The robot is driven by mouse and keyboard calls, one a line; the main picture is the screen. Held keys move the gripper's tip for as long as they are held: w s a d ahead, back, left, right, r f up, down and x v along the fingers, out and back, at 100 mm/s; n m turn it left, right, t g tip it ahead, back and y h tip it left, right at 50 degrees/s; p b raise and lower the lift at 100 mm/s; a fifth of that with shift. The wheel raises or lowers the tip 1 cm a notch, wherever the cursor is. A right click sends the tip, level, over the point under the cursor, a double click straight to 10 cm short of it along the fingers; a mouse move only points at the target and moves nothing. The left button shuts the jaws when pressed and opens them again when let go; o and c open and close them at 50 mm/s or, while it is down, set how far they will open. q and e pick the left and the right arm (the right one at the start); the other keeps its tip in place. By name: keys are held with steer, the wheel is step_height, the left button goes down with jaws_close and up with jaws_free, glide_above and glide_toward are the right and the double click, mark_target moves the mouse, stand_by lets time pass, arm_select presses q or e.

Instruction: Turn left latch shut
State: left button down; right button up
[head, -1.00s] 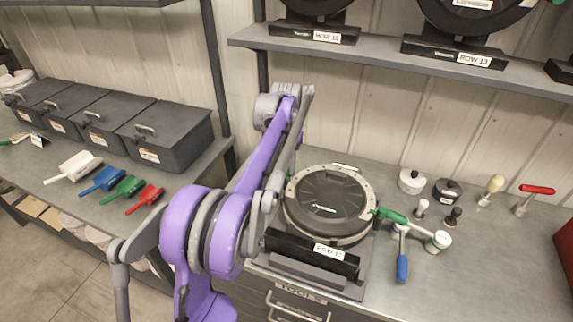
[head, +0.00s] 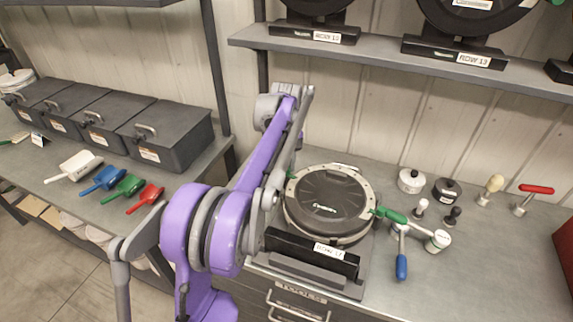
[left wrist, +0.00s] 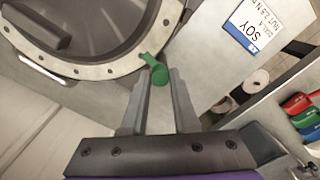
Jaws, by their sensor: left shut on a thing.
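The seed meter (head: 328,205) is a round dark disc with a pale rim, lying on the bench in a black stand. The left latch (left wrist: 158,72) is a short green handle at the rim, seen in the left wrist view. My left gripper (left wrist: 159,85) is shut on it, one finger on each side, with the latch sticking outward from the rim. In the head view, my left arm hides most of the gripper and the latch. A second green latch (head: 391,215) sits at the disc's right side. My right gripper is not in view.
A blue-handled tool (head: 401,266) and a white knob (head: 438,241) lie right of the meter. Small knobs and a red-handled tool (head: 536,190) stand farther right. Black bins (head: 165,135) and coloured scoops are on the left bench. A shelf (head: 400,68) overhangs the back.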

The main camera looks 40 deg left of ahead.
mark_target(286, 168)
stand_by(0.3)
arm_select(q)
steer(key=c, duration=0.7)
jaws_free()
steer(key=shift+o, duration=0.2)
steer(key=shift+r, duration=0.1)
step_height(286, 168, up, 11)
steer(key=p, duration=0.1)
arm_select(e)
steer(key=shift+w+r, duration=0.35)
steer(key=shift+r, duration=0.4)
arm_select(q)
steer(key=shift+s+f, duration=0.1)
steer(key=shift+f, duration=0.15)
